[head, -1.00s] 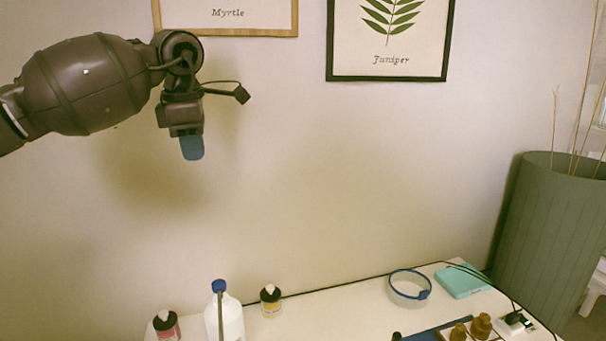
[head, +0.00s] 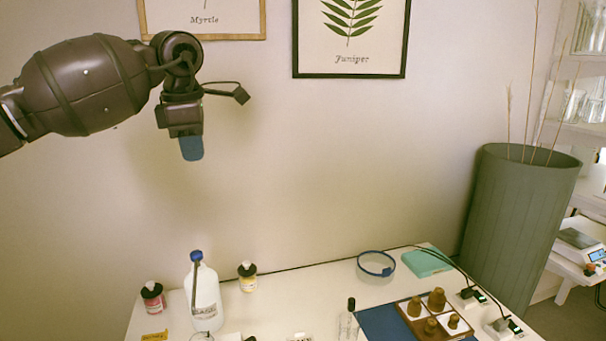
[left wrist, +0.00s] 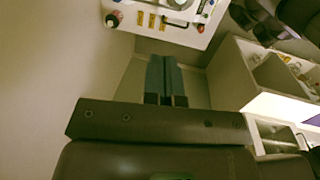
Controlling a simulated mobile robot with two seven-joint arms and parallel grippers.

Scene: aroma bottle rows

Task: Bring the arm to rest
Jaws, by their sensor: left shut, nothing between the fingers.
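My left arm comes in from the left in the head view. Its left gripper (head: 191,148) hangs fingers down in front of the wall, high above the table and apart from everything. In the left wrist view the two blue fingers (left wrist: 164,78) lie together, shut with nothing between them. The right gripper is not in either view. The white table (head: 290,285) lies below with bottles and a tray on it.
A green planter (head: 515,225) stands right. Air around the gripper is clear.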

